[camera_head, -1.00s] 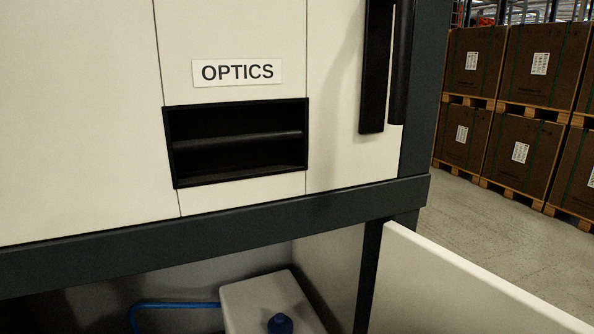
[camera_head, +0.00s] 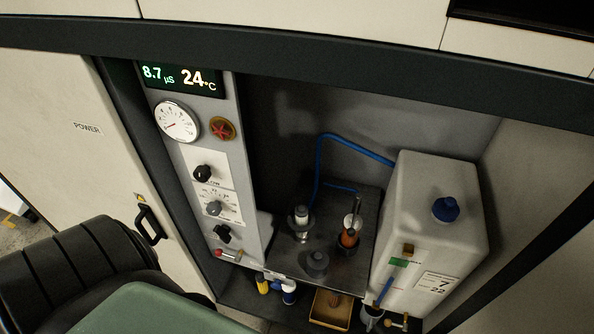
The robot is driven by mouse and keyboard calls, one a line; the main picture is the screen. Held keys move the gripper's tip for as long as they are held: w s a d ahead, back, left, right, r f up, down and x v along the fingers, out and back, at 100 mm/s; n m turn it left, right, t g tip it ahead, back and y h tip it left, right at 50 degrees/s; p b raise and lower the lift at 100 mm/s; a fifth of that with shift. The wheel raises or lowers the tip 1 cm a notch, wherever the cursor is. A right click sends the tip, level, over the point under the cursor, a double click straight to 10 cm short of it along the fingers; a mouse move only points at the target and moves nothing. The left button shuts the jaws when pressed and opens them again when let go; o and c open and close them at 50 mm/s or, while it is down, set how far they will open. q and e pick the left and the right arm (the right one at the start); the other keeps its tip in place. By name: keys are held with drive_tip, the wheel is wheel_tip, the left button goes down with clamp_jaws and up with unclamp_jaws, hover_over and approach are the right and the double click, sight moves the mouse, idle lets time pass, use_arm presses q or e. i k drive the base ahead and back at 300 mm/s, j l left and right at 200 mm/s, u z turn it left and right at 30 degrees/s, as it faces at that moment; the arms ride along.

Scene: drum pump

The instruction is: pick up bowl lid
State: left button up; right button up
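A dark grey round piece with a knob on top (camera_head: 317,262) sits on the front of the grey metal shelf (camera_head: 345,268) in the cabinet's lower bay. It looks like the bowl lid, but I cannot be sure. Behind it to the right stands an upright orange cylinder (camera_head: 349,238) with a dark collar around it and a metal rod above. To the left is a white-topped cylinder (camera_head: 301,217) on a dark ring. Neither of my grippers is in view.
A white tank (camera_head: 437,215) with a blue cap (camera_head: 446,209) stands right of the shelf. A panel with gauge (camera_head: 176,122) and knobs stands left. A yellow tray (camera_head: 331,309) is below. A black ribbed object (camera_head: 75,262) and green surface (camera_head: 155,312) fill the lower left.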

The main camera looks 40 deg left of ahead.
sight(317, 261)
drive_tip(key=u, duration=1.15)
